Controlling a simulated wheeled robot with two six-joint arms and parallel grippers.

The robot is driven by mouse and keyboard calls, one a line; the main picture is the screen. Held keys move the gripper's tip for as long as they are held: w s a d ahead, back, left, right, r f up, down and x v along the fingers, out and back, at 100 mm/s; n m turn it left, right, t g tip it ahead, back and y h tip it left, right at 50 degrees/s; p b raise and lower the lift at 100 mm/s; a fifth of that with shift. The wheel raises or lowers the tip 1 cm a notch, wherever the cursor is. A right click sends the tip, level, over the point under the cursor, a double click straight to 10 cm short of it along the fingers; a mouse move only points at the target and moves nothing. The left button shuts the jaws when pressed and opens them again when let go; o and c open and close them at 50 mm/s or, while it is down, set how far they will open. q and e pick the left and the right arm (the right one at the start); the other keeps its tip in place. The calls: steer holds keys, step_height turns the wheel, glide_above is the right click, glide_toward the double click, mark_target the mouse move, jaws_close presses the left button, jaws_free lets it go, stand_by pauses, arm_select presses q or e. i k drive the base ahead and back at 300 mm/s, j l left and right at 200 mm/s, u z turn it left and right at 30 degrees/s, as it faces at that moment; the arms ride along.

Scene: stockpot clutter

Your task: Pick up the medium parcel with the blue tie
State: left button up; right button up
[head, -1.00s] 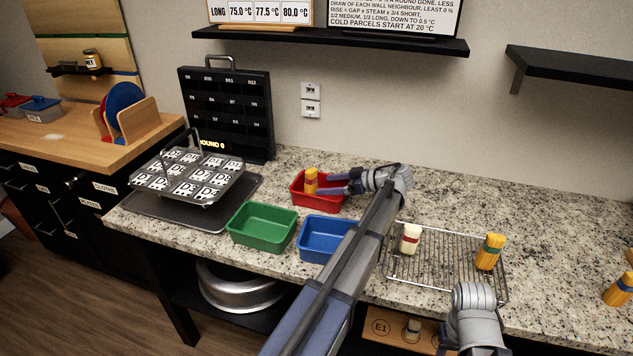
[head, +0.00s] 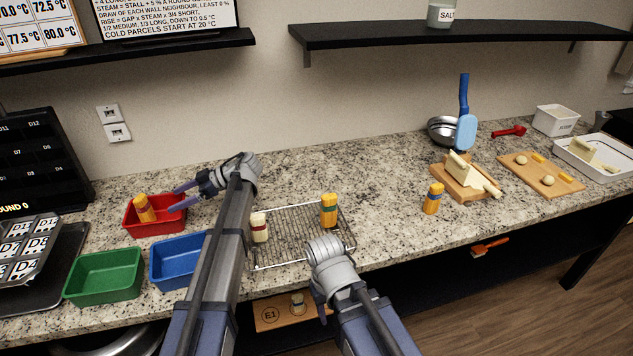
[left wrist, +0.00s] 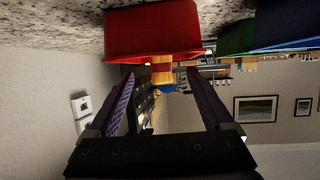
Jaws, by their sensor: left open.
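The yellow-orange parcel with a blue tie (head: 433,198) stands upright on the counter, right of the wire rack and beside a cutting board. My left gripper (head: 172,199) is far to its left, open, at the right side of the red bin (head: 155,228). A yellow-orange parcel with a red tie (head: 144,208) is in that bin. The left wrist view shows this parcel (left wrist: 162,72) beyond the open fingers, apart from them. My right arm's wrist (head: 330,258) is in front of the rack; its fingers are not clearly visible.
The wire rack (head: 290,258) holds a cream parcel with a red tie (head: 260,228) and a yellow one with a green tie (head: 329,210). Green (head: 104,277) and blue (head: 172,262) bins are at left. The cutting board (head: 466,190) holds pale blocks. Counter between rack and blue-tied parcel is clear.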

mark_target(431, 204)
steer(key=k+l, duration=0.2)
steer(key=k, duration=0.3)
steer(key=k+l, duration=0.15)
steer(key=k, duration=0.3)
